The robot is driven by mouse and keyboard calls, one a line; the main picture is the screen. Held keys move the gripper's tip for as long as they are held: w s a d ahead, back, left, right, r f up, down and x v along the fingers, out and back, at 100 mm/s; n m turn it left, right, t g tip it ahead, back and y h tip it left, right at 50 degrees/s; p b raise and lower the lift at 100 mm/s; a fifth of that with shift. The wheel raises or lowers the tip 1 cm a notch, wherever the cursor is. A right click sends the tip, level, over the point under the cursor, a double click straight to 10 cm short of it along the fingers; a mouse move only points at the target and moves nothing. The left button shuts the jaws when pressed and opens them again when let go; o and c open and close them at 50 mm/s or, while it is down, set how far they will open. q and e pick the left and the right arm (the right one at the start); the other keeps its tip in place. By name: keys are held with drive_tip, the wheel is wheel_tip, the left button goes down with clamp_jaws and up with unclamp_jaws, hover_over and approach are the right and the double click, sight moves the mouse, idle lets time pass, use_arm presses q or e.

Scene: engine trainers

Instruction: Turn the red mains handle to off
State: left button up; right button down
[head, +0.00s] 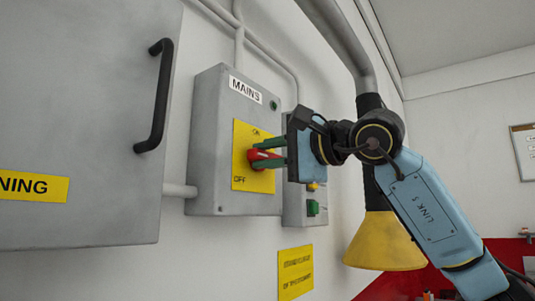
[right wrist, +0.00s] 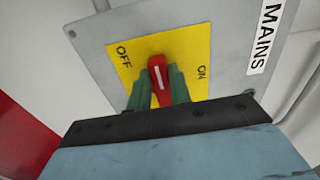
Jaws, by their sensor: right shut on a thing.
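The red mains handle (head: 256,155) sits on a yellow plate (head: 241,150) on the grey MAINS box (head: 208,140). The plate is marked ON at the top and OFF at the lower left. My right gripper (head: 272,153) reaches in from the right, its green fingers shut on the handle. In the right wrist view, the handle (right wrist: 158,73) stands between the two fingers (right wrist: 160,84), its white stripe near upright in the picture. It points between the OFF and ON labels, nearer OFF. My left gripper is out of view.
A large grey cabinet (head: 90,110) with a black bar handle (head: 157,95) is at the left. A smaller box with a green button (head: 312,208) is right of the MAINS box. A yellow cone-shaped thing (head: 385,245) is below my right arm. Pipes run up the wall.

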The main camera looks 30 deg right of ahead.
drive_tip(key=c, duration=1.3)
unclamp_jaws()
drive_tip(key=shift+w, duration=0.15)
drive_tip(key=b+v, duration=0.3)
drive_tip(key=v, duration=1)
drive_tip(key=shift+s, duration=0.25)
